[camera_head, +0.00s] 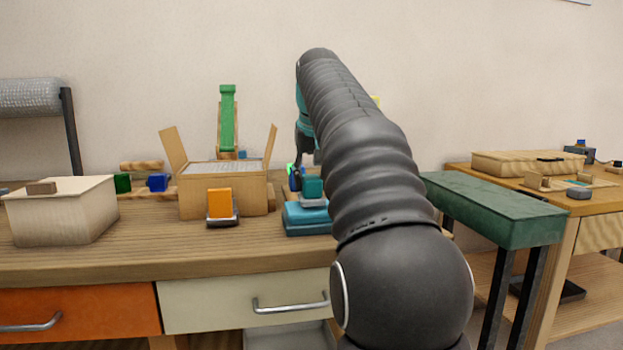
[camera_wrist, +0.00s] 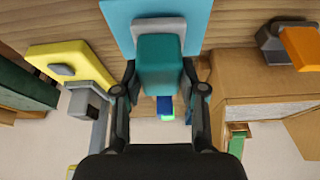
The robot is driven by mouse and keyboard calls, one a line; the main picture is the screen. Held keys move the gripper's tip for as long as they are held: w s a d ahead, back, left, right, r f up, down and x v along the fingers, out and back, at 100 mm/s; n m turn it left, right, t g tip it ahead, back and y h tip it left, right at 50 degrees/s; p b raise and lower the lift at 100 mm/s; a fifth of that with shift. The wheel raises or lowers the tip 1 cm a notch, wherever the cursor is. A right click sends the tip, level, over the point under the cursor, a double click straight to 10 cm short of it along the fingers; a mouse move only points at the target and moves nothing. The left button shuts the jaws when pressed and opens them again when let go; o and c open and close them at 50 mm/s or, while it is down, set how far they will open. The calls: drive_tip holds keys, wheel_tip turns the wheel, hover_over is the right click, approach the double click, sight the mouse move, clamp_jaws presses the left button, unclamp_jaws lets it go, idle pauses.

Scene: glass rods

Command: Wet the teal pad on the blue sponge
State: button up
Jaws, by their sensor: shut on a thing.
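The teal pad (camera_wrist: 158,62) is a teal block with a pale grey-blue face at its far end. My gripper (camera_wrist: 158,74) is shut on it, with one finger on each side. The pad also shows in the head view (camera_head: 313,187), just over the light-blue sponge (camera_head: 303,221), a flat block on the wooden bench. In the wrist view the sponge (camera_wrist: 117,16) lies beyond the pad's pale end. I cannot tell whether pad and sponge touch. My arm hides the sponge's right part in the head view.
A wooden box with open flaps (camera_head: 197,197) and an orange block on a grey holder (camera_head: 219,204) stand left of the sponge. A lidded pale box (camera_head: 75,217) is farther left. A yellow piece (camera_wrist: 75,58) shows at left in the wrist view. A green bench (camera_head: 500,205) is at right.

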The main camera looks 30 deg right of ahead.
sight(310, 175)
drive_tip(key=shift+f+b, duration=0.65)
drive_tip(key=shift+f, duration=0.35)
idle(0.9)
drive_tip(key=shift+r, duration=0.15)
idle(0.5)
wheel_tip(310, 175, up, 5)
drive_tip(key=p, duration=0.5)
drive_tip(key=shift+r, duration=0.9)
